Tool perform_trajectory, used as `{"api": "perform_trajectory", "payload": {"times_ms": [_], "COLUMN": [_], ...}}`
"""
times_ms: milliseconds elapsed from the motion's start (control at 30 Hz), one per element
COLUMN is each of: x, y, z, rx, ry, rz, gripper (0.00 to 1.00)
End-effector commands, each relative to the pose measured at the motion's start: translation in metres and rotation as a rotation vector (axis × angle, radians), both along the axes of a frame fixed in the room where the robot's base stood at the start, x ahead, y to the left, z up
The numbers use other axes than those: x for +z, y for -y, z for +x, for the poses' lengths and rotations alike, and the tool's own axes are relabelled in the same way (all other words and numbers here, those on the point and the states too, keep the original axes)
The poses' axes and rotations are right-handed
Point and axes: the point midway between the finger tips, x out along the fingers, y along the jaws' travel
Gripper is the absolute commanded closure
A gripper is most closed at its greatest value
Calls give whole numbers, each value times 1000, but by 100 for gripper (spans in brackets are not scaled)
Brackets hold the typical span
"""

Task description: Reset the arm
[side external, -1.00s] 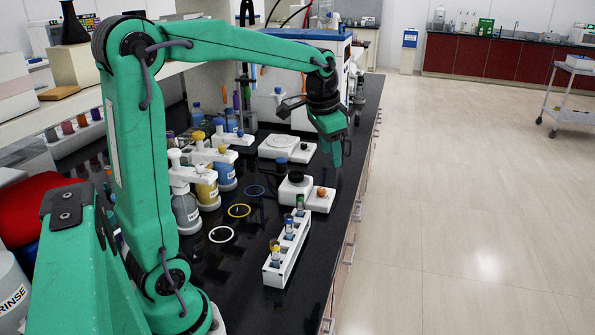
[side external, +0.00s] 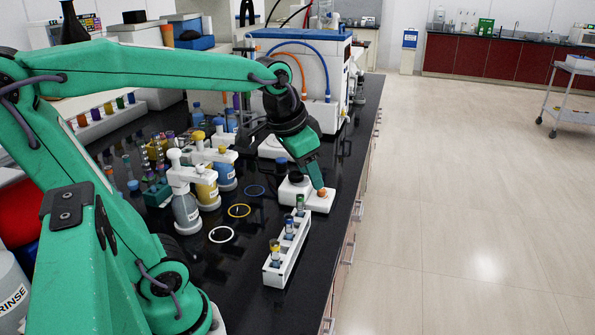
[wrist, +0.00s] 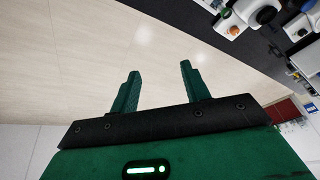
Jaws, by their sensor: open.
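My gripper (side external: 317,185) hangs over the right part of the black bench in the side view. Its fingers point down, in front of the white device with an orange knob (side external: 322,194); I cannot tell if they touch it. In the wrist view my gripper (wrist: 160,72) shows two green fingers apart, with only pale floor (wrist: 150,40) between them. It holds nothing.
A white rack (side external: 279,262) with several capped vials stands near the bench's front edge. Several bottles (side external: 186,210) stand in white holders to the left. Coloured rings (side external: 221,234) lie on the bench. A blue-and-white machine (side external: 330,75) stands behind.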

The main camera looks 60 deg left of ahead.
Motion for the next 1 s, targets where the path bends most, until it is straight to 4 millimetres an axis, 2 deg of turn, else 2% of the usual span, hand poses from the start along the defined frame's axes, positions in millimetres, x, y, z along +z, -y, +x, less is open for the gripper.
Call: {"api": "perform_trajectory", "payload": {"times_ms": [200, 400, 600, 1000], "x": [-10, -23, -29, -30], "y": [21, 32, 36, 36], "z": [-40, -66, -76, -77], "rx": [27, 48, 59, 61], "ry": [60, 99, 114, 114], "rz": [-33, -62, -76, -77], "gripper": [54, 54, 54, 54]}}
